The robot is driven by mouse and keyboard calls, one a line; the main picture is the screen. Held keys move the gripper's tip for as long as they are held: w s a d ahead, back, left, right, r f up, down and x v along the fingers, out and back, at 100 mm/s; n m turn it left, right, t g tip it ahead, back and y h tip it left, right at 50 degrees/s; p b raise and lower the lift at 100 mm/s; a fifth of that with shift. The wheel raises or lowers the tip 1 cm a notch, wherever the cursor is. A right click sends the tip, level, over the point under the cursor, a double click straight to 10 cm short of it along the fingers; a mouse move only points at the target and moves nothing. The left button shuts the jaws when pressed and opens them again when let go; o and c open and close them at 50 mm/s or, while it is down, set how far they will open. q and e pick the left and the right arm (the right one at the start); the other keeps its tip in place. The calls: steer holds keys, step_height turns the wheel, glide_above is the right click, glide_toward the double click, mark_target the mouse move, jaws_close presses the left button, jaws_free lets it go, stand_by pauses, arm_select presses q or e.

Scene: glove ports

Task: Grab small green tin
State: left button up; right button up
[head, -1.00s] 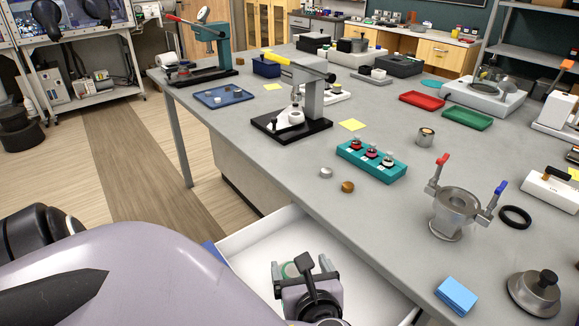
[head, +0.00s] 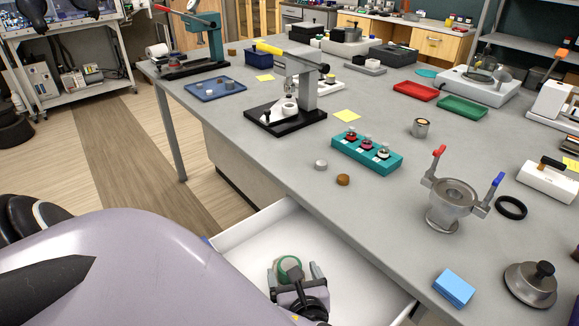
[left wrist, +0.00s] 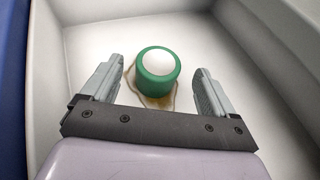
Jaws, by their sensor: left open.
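The small green tin (left wrist: 158,86) has a pale round top and stands in the white open drawer (head: 262,233). A brown stain shows on the drawer floor around its base. It also shows in the head view (head: 289,267), just beyond my left gripper (head: 292,270). In the left wrist view my left gripper (left wrist: 158,84) is open, its two fingers to either side of the tin with a gap on each side. The fingers do not touch the tin. My right gripper is not in view.
The drawer walls stand close around my left gripper. The grey table (head: 245,150) overhangs the drawer's far side. On it are a blue block (head: 454,287), a metal vessel with red and blue handles (head: 452,205) and a teal rack (head: 367,152).

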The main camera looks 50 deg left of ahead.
mark_target(288, 261)
arm_select(q)
steer(key=shift+x, duration=2.9)
steer(key=shift+s, duration=0.1)
steer(key=c, duration=1.1)
